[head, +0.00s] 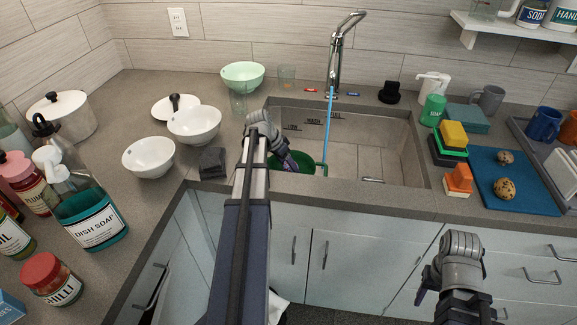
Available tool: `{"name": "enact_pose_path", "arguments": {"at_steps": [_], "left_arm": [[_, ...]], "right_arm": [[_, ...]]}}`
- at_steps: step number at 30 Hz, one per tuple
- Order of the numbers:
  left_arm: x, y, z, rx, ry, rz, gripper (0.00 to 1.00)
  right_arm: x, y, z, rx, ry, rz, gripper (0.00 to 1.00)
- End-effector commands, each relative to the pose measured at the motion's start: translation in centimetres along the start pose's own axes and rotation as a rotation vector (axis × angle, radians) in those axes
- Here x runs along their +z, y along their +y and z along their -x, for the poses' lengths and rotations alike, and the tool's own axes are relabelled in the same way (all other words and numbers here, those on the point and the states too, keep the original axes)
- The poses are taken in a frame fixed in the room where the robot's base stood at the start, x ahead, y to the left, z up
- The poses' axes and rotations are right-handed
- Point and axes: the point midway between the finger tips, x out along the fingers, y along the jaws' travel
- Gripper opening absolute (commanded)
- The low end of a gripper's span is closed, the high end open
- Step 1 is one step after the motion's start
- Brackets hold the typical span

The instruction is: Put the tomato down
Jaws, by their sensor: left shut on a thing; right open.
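My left gripper (289,162) reaches over the front left of the sink (398,160), its fingertips pointing down at a green bowl-like vessel (304,161) inside the sink. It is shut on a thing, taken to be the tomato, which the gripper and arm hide. No tomato surface shows. Whether the held thing touches the green vessel cannot be told. My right gripper (421,297) is open and empty, in front of the lower cabinets at right.
A thin blue stick or stream (328,115) runs down from the faucet (338,50). White bowls (148,157), a dark block (212,162) and a soap bottle (92,215) stand left. Sponges (458,180) and a blue mat (488,187) lie right. The sink's right half looks clear.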

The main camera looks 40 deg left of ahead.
Motion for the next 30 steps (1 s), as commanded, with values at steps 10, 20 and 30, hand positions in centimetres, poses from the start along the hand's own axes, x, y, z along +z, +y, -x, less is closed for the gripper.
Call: {"name": "enact_pose_path", "arguments": {"at_steps": [10,20,30], "left_arm": [[0.44,-0.17,-1.04,0.0,0.0,0.0,0.0],[0.39,-0.15,-0.93,0.0,0.0,0.0,0.93],[0.35,-0.14,-0.83,0.0,0.0,0.0,0.97]], "right_arm": [[-0.07,-0.11,-1.14,0.0,0.0,0.0,0.5],[-0.06,-0.1,-1.01,0.0,0.0,0.0,0.5],[-0.05,-0.09,-0.9,0.0,0.0,0.0,0.5]]}}
